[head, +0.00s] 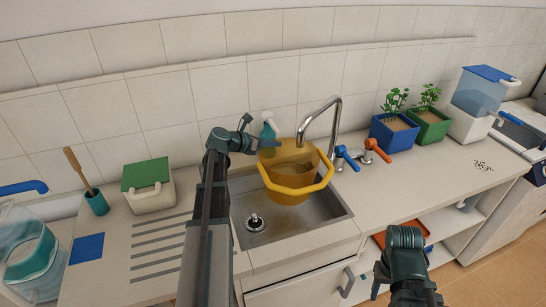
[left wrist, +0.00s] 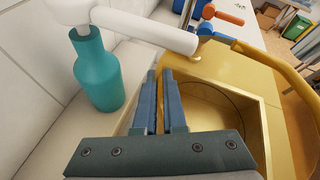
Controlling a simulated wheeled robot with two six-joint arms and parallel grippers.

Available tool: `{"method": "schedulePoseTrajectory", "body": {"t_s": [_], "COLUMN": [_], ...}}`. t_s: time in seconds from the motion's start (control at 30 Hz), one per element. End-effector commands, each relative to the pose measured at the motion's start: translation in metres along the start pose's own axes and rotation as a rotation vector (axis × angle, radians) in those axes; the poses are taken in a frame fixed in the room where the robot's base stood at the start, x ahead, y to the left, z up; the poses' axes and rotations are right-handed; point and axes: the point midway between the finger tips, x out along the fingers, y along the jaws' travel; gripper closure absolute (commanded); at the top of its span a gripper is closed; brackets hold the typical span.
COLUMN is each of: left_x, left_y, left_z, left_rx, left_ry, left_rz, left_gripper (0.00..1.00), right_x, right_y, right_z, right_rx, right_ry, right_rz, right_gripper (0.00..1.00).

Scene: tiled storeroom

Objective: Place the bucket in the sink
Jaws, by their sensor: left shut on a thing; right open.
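The yellow bucket (head: 300,190) is upright over the back right part of the sink (head: 240,222), beside the curved faucet (head: 337,115). I cannot tell whether its base touches the basin floor. My left gripper (head: 257,145) is at the bucket's left back side, shut on it. In the left wrist view the gripper's fingers (left wrist: 163,88) are close together, with the yellow bucket (left wrist: 245,65) filling the right side; the exact grip point is hard to see. My right gripper (head: 378,278) is open and empty, low in front of the counter, away from the bucket.
A teal soap bottle (left wrist: 97,70) with a white pump stands close to my left gripper. Blue (head: 347,157) and orange (head: 377,150) tap handles are right of the sink. Planters (head: 395,138) stand farther right. A green-lidded box (head: 148,188) is at left. The right counter front is clear.

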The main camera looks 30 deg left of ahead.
Motion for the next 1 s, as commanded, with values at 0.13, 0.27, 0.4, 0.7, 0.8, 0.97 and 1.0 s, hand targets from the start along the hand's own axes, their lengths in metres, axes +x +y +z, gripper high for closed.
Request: {"method": "schedulePoseTrajectory", "body": {"t_s": [0.13, 0.27, 0.4, 0.7, 0.8, 0.97, 1.0], "left_x": [0.004, 0.011, 0.019, 0.019, 0.02, 0.022, 0.022], "left_y": [0.002, 0.006, 0.01, 0.01, 0.01, 0.011, 0.012], "left_z": [-0.008, -0.023, -0.039, -0.04, -0.041, -0.046, -0.047], "left_rx": [-0.002, -0.002, -0.002, -0.002, -0.002, -0.002, -0.002], "left_ry": [-0.001, -0.001, -0.001, -0.001, -0.001, -0.001, -0.001], "left_rz": [0.0, 0.0, 0.0, 0.0, 0.0, 0.0, 0.0], "left_gripper": [1.0, 1.0, 1.0, 1.0, 1.0, 1.0, 1.0], "right_x": [0.009, 0.027, 0.045, 0.045, 0.047, 0.052, 0.053], "right_y": [-0.001, -0.003, -0.004, -0.004, -0.004, -0.005, -0.005], "right_z": [-0.001, -0.002, -0.003, -0.003, -0.003, -0.003, -0.003], "right_rx": [0.0, 0.0, 0.0, 0.0, 0.0, 0.0, 0.0], "right_ry": [0.0, 0.0, 0.0, 0.0, 0.0, 0.0, 0.0], "right_rz": [0.0, 0.0, 0.0, 0.0, 0.0, 0.0, 0.0], "right_gripper": [0.5, 0.5, 0.5, 0.5, 0.5, 0.5, 0.5]}}
